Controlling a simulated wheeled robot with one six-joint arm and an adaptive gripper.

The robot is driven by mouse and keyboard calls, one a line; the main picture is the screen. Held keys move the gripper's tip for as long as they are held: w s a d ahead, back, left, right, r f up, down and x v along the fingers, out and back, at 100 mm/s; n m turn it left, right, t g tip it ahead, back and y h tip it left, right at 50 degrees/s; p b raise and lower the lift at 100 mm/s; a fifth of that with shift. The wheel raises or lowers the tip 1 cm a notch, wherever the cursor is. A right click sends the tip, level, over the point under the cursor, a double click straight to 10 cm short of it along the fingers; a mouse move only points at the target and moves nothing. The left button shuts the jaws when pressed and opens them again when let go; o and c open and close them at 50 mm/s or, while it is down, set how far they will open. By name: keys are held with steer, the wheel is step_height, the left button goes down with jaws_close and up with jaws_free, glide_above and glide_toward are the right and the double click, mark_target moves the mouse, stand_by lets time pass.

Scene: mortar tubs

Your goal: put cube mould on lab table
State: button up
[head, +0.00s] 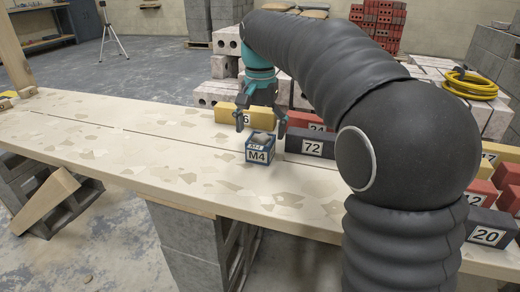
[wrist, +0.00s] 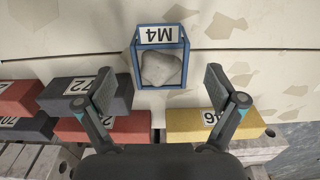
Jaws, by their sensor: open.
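The cube mould (head: 258,154) is a small blue open-topped box with a white M4 label, and it stands upright on a pale plank bench top (head: 130,128). In the wrist view the mould (wrist: 185,70) holds a grey lump (wrist: 161,69). My gripper (head: 260,132) is open and points down just above and behind the mould. In the wrist view its two fingers (wrist: 159,77) are spread wide on either side of the mould's near part, apart from it. I cannot tell whether this bench is the lab table.
Numbered bricks line the bench's back edge: a yellow one (head: 228,113), a dark 72 (head: 310,146), and several red, yellow and dark ones at right. Pale blocks (head: 215,92) are stacked behind. The bench's left part is clear. A tripod (head: 112,30) stands far back.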

mark_target(260, 147)
steer(key=shift+w+f+b, duration=0.15)
steer(key=shift+f+b, duration=0.25)
steer(key=shift+f, duration=1.05)
steer(key=shift+w+f+b, duration=0.15)
steer(key=shift+f+b, duration=0.2)
steer(key=shift+f, duration=1.1)
steer(key=shift+r, duration=0.1)
steer(key=c, duration=1.7)
